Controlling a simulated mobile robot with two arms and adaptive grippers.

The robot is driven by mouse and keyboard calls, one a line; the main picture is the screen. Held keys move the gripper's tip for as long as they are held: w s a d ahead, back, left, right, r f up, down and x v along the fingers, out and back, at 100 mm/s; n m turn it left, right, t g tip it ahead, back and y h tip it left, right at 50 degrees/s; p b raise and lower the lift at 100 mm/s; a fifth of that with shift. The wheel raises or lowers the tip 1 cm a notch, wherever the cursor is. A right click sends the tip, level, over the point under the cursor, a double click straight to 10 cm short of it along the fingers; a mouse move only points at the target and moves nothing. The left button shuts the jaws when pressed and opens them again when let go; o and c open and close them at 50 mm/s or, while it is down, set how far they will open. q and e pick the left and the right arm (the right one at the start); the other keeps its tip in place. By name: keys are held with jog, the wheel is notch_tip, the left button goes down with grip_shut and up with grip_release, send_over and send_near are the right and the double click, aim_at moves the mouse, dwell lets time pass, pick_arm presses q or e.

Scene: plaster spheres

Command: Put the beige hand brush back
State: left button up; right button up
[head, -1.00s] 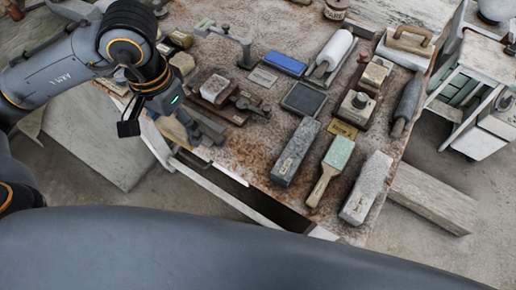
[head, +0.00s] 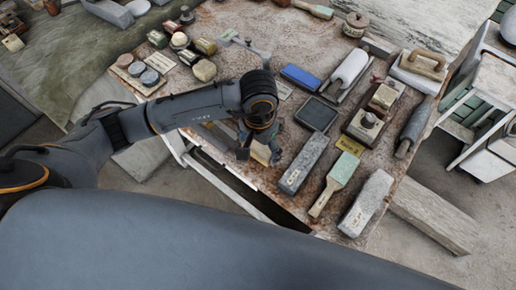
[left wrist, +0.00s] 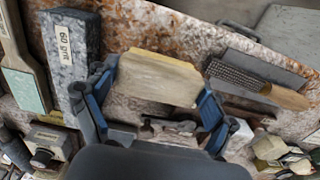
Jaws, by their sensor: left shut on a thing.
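The beige hand brush (head: 261,153) is a pale block with a yellowish edge. My left gripper (head: 262,148) is shut on it near the front edge of the workbench (head: 215,135). In the left wrist view the brush (left wrist: 158,78) sits between the two blue-sided fingers (left wrist: 155,105). It appears held over the bench top; its exact height is hard to tell. The arm hides part of the bench behind it. My right gripper is not in view.
Just right of the gripper lie a dark grey block (head: 303,165), marked "60 grit" in the wrist view (left wrist: 75,50), a green-and-wood brush (head: 335,183) and a pale grey block (head: 367,203). A dark square pad (head: 317,113) and blue box (head: 301,77) lie behind.

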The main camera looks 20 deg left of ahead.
aim_at(258, 154)
pick_arm(q)
notch_tip(258, 154, down, 2)
jog(key=shift+s+p, duration=0.1)
jog(key=shift+p, duration=0.5)
jog(key=shift+f, duration=0.25)
jog(key=shift+f+b, duration=0.25)
jog(key=shift+b, duration=0.05)
jog(key=o, duration=0.9)
jog(key=shift+c, duration=0.2)
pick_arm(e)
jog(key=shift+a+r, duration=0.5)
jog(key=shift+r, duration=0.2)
pick_arm(q)
jog(key=shift+r, duration=0.1)
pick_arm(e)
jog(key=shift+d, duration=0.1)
